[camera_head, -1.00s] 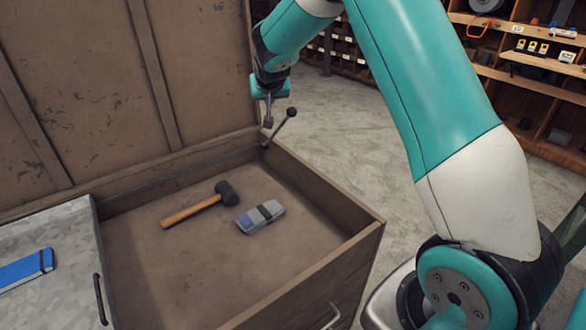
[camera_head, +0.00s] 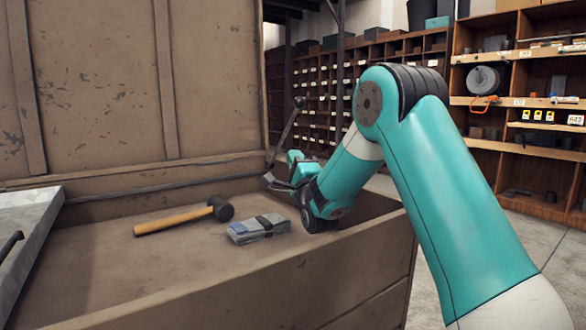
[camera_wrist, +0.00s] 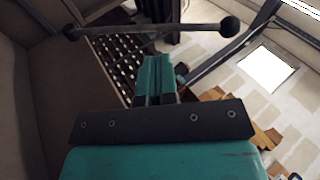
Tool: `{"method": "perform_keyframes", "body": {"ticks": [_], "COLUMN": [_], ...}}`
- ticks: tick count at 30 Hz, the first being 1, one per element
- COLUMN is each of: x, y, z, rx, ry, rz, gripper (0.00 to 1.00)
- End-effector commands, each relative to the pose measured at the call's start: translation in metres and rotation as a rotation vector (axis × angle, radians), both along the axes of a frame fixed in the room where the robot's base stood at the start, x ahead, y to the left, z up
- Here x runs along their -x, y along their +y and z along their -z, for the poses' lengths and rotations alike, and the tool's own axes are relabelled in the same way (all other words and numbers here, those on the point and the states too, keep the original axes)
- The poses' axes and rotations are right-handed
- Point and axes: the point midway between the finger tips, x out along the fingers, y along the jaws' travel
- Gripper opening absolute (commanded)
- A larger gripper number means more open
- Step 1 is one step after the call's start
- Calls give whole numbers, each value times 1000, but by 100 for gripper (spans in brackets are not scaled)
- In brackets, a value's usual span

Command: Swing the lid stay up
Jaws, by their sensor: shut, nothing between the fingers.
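The lid stay (camera_head: 285,135) is a thin dark rod with a round knob at its top end. It rises steeply, leaning right, from the chest's back right corner, beside the raised lid (camera_head: 90,90). In the wrist view the stay (camera_wrist: 150,29) crosses the top of the picture, with the free knob on the right. My gripper (camera_head: 268,181) is low inside the chest, by the stay's lower end. Its closed fingers (camera_wrist: 155,62) are empty and point toward the rod. I cannot tell whether they touch it.
A mallet (camera_head: 175,221) and a grey bundle (camera_head: 259,230) lie on the chest floor (camera_head: 110,270). The chest's front wall (camera_head: 290,285) is below my arm. Shelves (camera_head: 490,145) stand well behind.

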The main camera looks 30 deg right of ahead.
Motion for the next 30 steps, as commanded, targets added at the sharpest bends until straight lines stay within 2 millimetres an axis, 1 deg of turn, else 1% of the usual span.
{"method": "perform_keyframes", "body": {"ticks": [1, 3, 6, 8, 12, 18, 21, 30], "x": [8, 13, 15, 13, -1, -31, -43, -58], "y": [-9, -10, -11, -11, -14, -20, -22, -26], "z": [7, 9, 7, 3, -10, -42, -52, -59], "rx": [-19, -43, -59, -61, -60, -62, -62, -63], "ry": [-51, -94, -124, -130, -131, -126, -125, -125], "rz": [-1, -22, -39, -42, -43, -45, -45, -46], "gripper": [0, 0, 0, 0, 0, 0, 0, 0]}}
